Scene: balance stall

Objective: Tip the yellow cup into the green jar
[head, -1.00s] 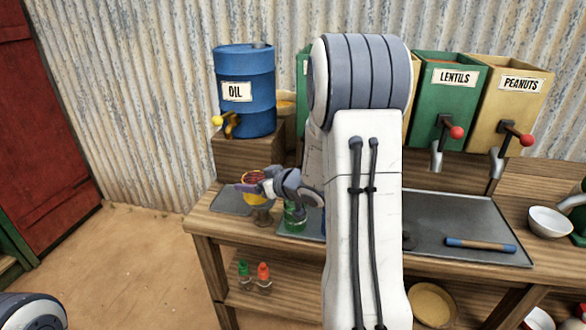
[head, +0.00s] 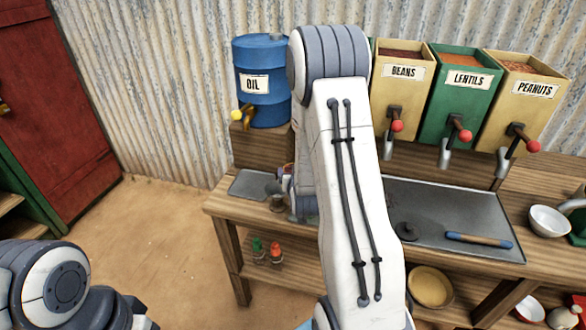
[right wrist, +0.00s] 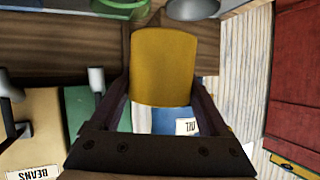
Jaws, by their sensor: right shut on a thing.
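My right gripper (right wrist: 161,92) is shut on the yellow cup (right wrist: 163,62) in the right wrist view, with a finger on each side. Only the cup's outer wall shows there; its contents and tilt cannot be told. A green rim (right wrist: 122,8), seemingly the green jar's, shows at that view's top edge, apart from the cup in the picture. In the head view my right arm hides the cup and jar almost wholly; part of the right wrist shows over the bench's left part. My left gripper is out of view; only left arm links show at lower left.
A blue oil barrel (head: 262,82) stands behind on a wooden block. Beans (head: 402,85), lentils (head: 465,90) and peanuts (head: 522,95) dispensers line the back. A white bowl (head: 549,221) stands at right.

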